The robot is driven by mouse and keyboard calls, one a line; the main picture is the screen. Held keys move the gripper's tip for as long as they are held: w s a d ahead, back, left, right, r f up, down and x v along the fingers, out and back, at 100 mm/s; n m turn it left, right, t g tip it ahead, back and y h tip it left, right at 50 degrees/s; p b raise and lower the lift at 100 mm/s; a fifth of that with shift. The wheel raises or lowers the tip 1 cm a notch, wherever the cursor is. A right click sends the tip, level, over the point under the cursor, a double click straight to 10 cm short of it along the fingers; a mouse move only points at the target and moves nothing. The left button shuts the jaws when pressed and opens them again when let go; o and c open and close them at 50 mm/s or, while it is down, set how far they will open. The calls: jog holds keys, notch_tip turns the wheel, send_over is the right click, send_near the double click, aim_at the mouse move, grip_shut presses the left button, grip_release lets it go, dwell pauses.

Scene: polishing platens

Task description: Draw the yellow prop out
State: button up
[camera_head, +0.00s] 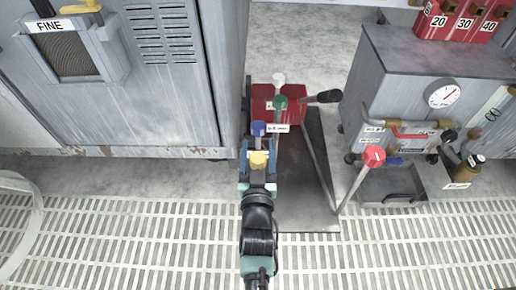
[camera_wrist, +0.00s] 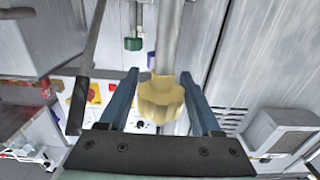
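The yellow prop (camera_head: 258,160) shows in the head view as a yellow knob, in line with a blue knob (camera_head: 259,128), a green knob and a white knob. In the wrist view the yellow knob (camera_wrist: 160,100) has a ridged rim and sits on a pale grey rod. My gripper (camera_head: 258,172) is at the yellow knob, with one blue-grey finger on each side of it. In the wrist view my gripper (camera_wrist: 161,78) looks open, with narrow gaps beside the knob. Whether the fingertips touch it is hard to tell.
A red block (camera_head: 265,103) stands behind the knobs. A red-tipped lever (camera_head: 373,156) and a black-handled lever (camera_head: 324,97) rise to the right. A grey cabinet (camera_head: 130,110) is close on the left. A grey unit with a gauge (camera_head: 441,95) stands right. Slatted floor lies in front.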

grip_shut()
dwell(1.1)
